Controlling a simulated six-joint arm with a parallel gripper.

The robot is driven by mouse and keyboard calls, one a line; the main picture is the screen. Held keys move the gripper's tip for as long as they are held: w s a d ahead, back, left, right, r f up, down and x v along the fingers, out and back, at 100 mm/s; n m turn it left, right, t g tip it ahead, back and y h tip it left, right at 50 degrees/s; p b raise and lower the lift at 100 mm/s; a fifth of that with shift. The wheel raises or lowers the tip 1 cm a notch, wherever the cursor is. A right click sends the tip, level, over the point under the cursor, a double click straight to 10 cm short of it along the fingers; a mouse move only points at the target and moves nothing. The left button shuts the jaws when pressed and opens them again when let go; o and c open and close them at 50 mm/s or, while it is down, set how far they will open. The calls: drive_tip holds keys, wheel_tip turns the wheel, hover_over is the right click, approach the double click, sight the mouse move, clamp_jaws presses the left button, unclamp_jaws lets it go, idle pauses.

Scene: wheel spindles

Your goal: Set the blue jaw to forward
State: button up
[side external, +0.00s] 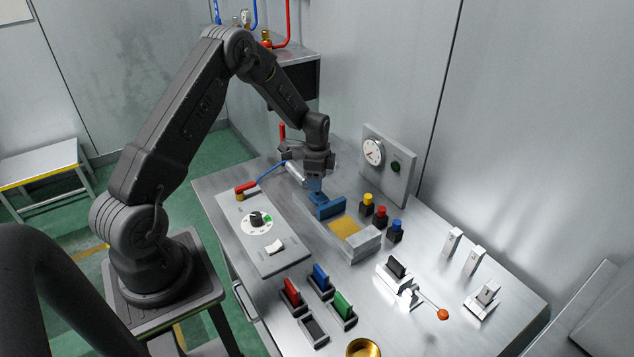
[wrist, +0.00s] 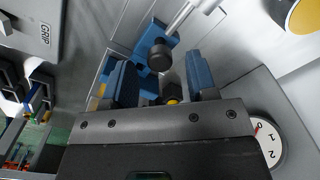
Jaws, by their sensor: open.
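The blue jaw (side external: 331,208) stands at the back left end of a grey vise, facing a tan bed and a grey block. In the wrist view, blue parts (wrist: 152,76) show between and beyond my fingers, with a dark round knob and a bright metal rod beside them. My gripper (side external: 316,184) is above and behind the blue jaw, pointing down. In the wrist view its two blue-padded fingers (wrist: 162,80) are spread apart, with nothing clearly held. I cannot tell whether a finger touches the jaw. The gripper and wrist partly hide the spindle area.
Yellow, red and blue buttons (side external: 380,217) stand right of the vise. A dial panel (side external: 388,165) stands behind. A knob-and-switch plate (side external: 262,232) lies left. Red, blue and green blocks (side external: 320,293) sit in front. An orange-tipped lever (side external: 430,305) is at right.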

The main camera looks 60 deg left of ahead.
drive_tip(key=shift+f, duration=0.75)
drive_tip(key=shift+c, duration=0.3)
clamp_jaws()
drive_tip(key=shift+d, duration=0.1)
